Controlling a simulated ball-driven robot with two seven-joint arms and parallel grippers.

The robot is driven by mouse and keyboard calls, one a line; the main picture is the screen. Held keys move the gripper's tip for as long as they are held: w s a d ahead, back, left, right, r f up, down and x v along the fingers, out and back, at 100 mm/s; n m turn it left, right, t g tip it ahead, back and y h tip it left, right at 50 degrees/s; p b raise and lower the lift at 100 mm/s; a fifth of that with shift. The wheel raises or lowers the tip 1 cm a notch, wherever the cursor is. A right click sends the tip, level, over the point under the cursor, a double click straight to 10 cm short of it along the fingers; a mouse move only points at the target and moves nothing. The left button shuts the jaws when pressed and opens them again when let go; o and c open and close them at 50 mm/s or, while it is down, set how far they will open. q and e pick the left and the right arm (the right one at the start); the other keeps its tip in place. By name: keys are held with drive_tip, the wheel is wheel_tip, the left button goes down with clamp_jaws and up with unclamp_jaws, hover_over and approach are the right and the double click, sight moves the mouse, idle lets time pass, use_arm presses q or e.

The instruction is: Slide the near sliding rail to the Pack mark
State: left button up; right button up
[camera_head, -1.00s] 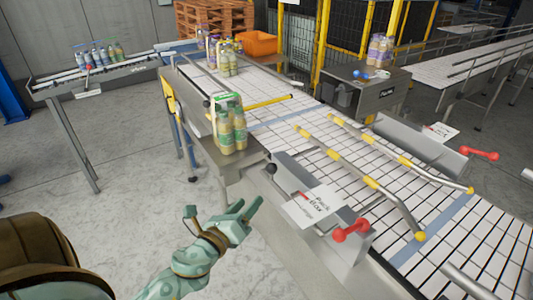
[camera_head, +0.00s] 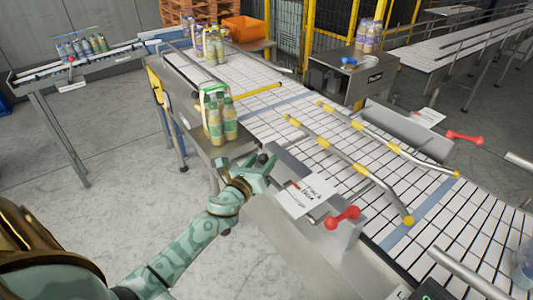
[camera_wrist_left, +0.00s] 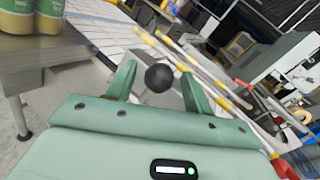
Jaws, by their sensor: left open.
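The near sliding rail (camera_head: 345,160) is a steel bar with yellow bands and a yellow end, lying over the white conveyor. A black ball knob (camera_wrist_left: 159,78) is at the machine's near side. A white card (camera_head: 306,195) with "Pack" lettering lies beside a red handle (camera_head: 342,217). My left gripper (camera_head: 263,172) is at the knob, partly hiding it in the head view. In the left wrist view the knob appears between the spread fingers (camera_wrist_left: 158,85); I cannot tell whether they touch it. My right gripper is not in view.
The far rail (camera_head: 385,137) runs alongside, with another red handle (camera_head: 464,137) beyond. Bottles (camera_head: 222,122) stand on a steel ledge just left of my left gripper. An orange crate (camera_head: 244,28) is at the back.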

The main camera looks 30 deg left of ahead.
sight(266, 155)
use_arm(q)
drive_tip(key=w, duration=0.3)
drive_tip(key=shift+w+a, duration=0.15)
drive_tip(key=shift+a, duration=0.05)
drive_tip(key=shift+c, duration=1)
clamp_jaws()
drive_tip(key=w, duration=0.1)
drive_tip(key=w+d+b, duration=0.1)
drive_tip(key=shift+w+d+f, duration=0.1)
drive_tip(key=shift+w, duration=0.3)
drive_tip(key=shift+o, duration=0.8)
unclamp_jaws()
drive_tip(key=shift+s, duration=0.1)
drive_tip(key=shift+o, duration=0.2)
drive_tip(key=shift+s, duration=0.15)
